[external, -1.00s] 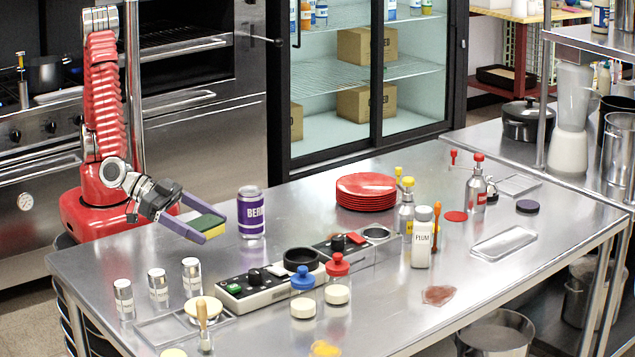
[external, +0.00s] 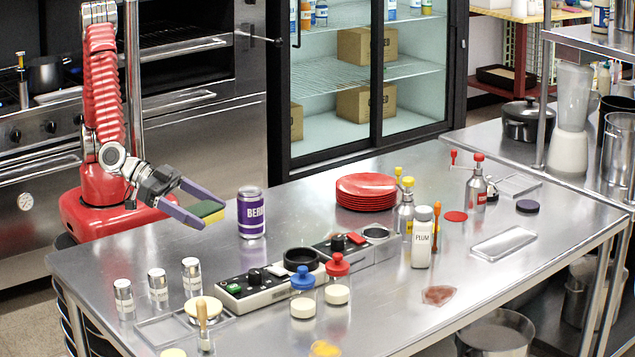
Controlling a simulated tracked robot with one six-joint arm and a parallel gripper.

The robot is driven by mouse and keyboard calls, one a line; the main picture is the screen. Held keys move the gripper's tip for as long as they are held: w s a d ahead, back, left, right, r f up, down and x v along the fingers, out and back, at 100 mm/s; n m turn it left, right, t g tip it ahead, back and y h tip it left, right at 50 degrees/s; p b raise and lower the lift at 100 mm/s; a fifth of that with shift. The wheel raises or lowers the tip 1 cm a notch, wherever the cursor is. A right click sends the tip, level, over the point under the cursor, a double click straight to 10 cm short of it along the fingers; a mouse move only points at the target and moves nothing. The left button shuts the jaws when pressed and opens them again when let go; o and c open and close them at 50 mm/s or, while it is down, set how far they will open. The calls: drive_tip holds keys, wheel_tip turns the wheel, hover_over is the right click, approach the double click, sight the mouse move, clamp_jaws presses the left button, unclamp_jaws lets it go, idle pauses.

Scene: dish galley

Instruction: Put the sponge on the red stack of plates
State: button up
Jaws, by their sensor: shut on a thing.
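The sponge (external: 207,212), green on top and yellow below, is between the purple fingers of my gripper (external: 203,212). My gripper is shut on it and holds it above the left part of the steel table, just left of the purple can. The red stack of plates (external: 366,193) stands upright on the table, right of the can and apart from my gripper. Its top plate looks bare.
The purple can (external: 252,213) stands between my gripper and the plates. A control unit (external: 262,287) lies in front. Bottles with yellow (external: 404,212) and white (external: 422,238) tops stand right of the plates. Small shakers (external: 157,284) stand front left.

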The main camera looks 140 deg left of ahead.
wheel_tip(320, 180, up, 11)
drive_tip(key=n+g+y, duration=0.5)
drive_tip(key=n+g, duration=0.1)
drive_tip(key=n, duration=0.1)
hover_over(368, 183)
wheel_tip(368, 183, down, 4)
drive_tip(key=shift+d+f, duration=0.1)
drive_tip(key=shift+f, duration=0.65)
drive_tip(key=shift+f, duration=3.1)
